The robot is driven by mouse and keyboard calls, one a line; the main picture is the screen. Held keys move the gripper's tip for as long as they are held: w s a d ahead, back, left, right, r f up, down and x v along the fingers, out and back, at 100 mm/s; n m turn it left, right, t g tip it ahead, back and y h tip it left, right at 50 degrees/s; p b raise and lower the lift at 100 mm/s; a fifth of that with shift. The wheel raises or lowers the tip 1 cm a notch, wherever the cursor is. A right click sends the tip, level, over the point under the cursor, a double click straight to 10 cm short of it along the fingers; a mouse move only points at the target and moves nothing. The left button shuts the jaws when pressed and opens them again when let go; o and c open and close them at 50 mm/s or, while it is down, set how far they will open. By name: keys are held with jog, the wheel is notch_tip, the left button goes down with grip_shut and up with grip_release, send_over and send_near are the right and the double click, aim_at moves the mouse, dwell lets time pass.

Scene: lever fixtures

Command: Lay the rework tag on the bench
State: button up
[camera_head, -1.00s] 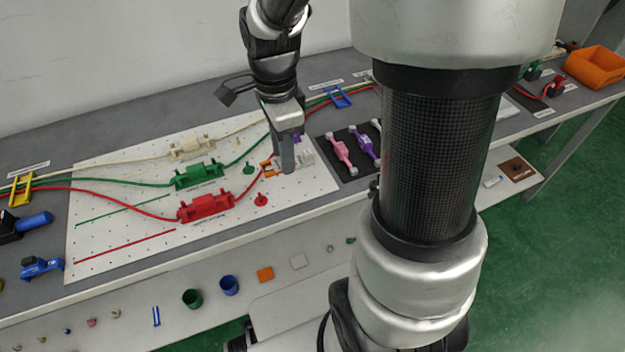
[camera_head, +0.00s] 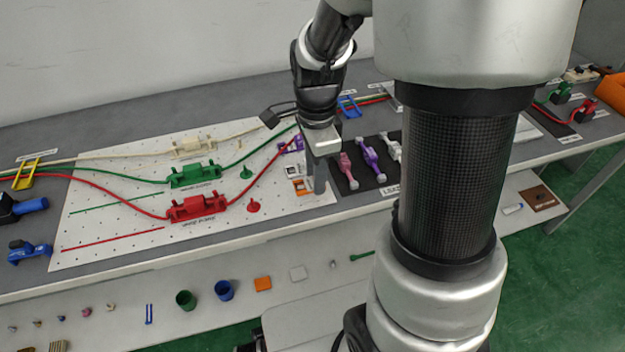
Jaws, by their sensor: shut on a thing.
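My gripper (camera_head: 318,188) points down over the right edge of the white pegboard, beside the dark mat. It is shut on a small orange piece (camera_head: 300,185), which appears to be the rework tag. The tag shows just left of the fingers, partly hidden by them. I cannot tell whether it touches the surface below. The grey bench (camera_head: 235,229) runs beneath, with a bare strip along its front edge.
Red (camera_head: 198,207) and green (camera_head: 195,176) cable fixtures stand on the pegboard (camera_head: 110,220) to the left. Pink (camera_head: 347,170) and purple (camera_head: 367,154) levers lie on the dark mat close right. A lower shelf holds small parts, including a blue cup (camera_head: 224,290).

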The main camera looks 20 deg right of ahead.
jog(key=shift+f+b, duration=0.55)
jog(key=shift+f, duration=1.3)
jog(key=shift+f, duration=0.1)
jog(key=shift+f, duration=0.15)
jog(key=o, duration=1)
